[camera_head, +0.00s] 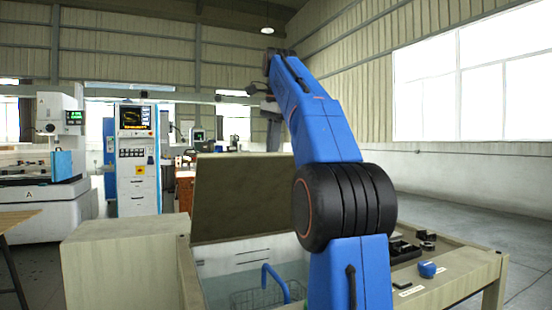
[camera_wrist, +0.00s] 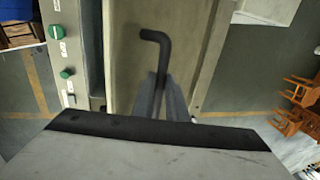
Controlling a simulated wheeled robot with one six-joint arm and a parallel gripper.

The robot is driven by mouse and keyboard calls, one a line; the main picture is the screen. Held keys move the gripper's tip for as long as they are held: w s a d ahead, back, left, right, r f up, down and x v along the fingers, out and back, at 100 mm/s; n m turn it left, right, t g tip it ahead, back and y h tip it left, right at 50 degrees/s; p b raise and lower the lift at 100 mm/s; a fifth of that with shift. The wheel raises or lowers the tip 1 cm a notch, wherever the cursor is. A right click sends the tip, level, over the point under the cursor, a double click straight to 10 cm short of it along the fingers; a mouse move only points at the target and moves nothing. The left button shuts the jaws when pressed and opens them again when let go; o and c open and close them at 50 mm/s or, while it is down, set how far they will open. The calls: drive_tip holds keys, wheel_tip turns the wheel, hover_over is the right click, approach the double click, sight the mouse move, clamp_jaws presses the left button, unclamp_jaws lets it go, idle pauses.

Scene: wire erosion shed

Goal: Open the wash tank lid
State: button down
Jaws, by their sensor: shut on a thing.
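The wash tank lid (camera_head: 240,195) is a flat, dull olive-beige panel, raised steeply at the back of the open wash tank (camera_head: 188,270). In the wrist view, the black bent handle bar (camera_wrist: 156,37) stands out against a pale panel. My gripper (camera_wrist: 160,88) is shut on this handle, with the bar running down between its two grey fingers. In the head view, my wrist is above the lid's top edge, and my blue arm hides part of the lid's right side. The exact finger contact is hidden there.
A wire basket (camera_head: 258,297) with a blue handle (camera_head: 272,279) sits in the tank. A beige block (camera_head: 120,265) stands left of it. Small dark parts and a blue item (camera_head: 427,269) lie on the right-hand bench. Orange stools (camera_wrist: 300,103) show beyond the tank. Floor at right is clear.

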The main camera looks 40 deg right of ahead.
drive_tip(key=shift+w+d+r, duration=0.1)
drive_tip(key=shift+w+d, duration=0.1)
drive_tip(key=shift+w, duration=0.5)
drive_tip(key=c, duration=1.8)
unclamp_jaws()
drive_tip(key=shift+w+d, duration=0.1)
drive_tip(key=shift+o, duration=0.2)
drive_tip(key=shift+r, duration=0.1)
